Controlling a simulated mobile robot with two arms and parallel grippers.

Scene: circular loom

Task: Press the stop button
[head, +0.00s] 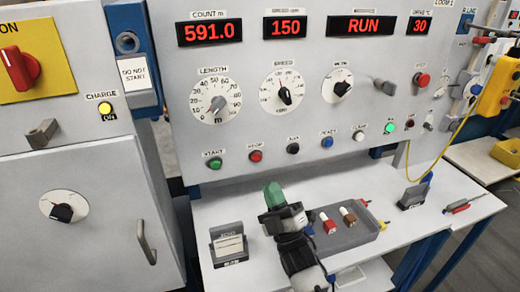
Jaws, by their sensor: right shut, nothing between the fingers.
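The red stop button (256,156) is on the grey panel, in the lower row of buttons, between the green start button (214,163) and a black button (293,148). My right gripper (273,190) rises from the bottom of the head view, in front of the panel and over the white bench. Its green-tipped fingers are shut with nothing in them. In the picture the fingertips are below and slightly right of the stop button, apart from it. The stop button is fully visible. My left gripper is out of view.
The panel display (360,26) reads RUN. Other controls include a blue button (327,142), a white button (359,135) and a larger red button (423,79). A grey tray (355,238) and a small box stand (229,246) flank my right gripper on the bench.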

